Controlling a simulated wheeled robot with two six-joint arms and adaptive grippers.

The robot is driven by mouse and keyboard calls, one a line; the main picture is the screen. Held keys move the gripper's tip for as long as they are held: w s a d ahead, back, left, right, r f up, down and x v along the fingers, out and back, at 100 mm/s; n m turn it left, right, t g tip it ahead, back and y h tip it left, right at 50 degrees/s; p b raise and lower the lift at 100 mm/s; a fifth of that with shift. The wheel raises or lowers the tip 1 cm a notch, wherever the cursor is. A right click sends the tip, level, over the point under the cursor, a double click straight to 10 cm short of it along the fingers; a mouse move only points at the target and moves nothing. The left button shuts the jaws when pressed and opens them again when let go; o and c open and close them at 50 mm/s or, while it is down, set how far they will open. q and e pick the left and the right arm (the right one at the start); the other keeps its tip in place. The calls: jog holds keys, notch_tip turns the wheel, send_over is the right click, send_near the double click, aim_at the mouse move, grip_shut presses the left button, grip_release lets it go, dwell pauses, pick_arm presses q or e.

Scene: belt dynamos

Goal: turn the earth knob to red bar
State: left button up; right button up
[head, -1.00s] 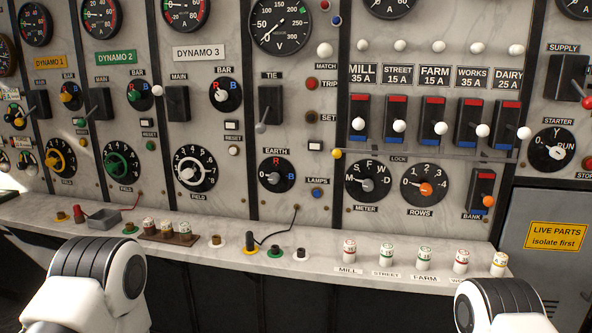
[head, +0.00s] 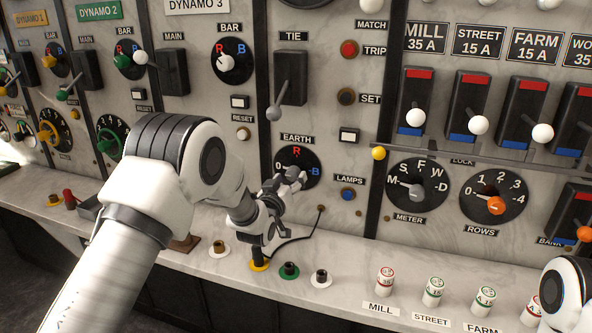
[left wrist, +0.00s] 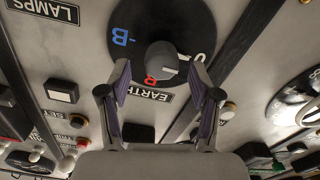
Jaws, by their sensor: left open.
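The earth knob is a dark grey knob on a round black dial (head: 295,156) under the EARTH label, marked 0 at the left, a red R at the top and a blue B at the right. In the head view my left gripper (head: 288,182) is in front of this dial and hides the knob. In the left wrist view the earth knob (left wrist: 160,60) shows, its white line towards the 0. My left gripper (left wrist: 158,80) is open, one finger on each side of the knob's near edge; I see no clear contact. My right gripper is out of view.
A black cable and several sockets, one green (head: 289,270), are on the ledge below. The meter dial (head: 417,186) is farther right.

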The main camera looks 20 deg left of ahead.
aim_at(292, 177)
pick_arm(q)
jog(key=w, duration=0.4)
jog(key=shift+f, duration=0.35)
jog(key=shift+s+r, duration=0.15)
jog(key=shift+s, duration=0.05)
jog(key=shift+c, duration=1.3)
jog(key=c, duration=0.9)
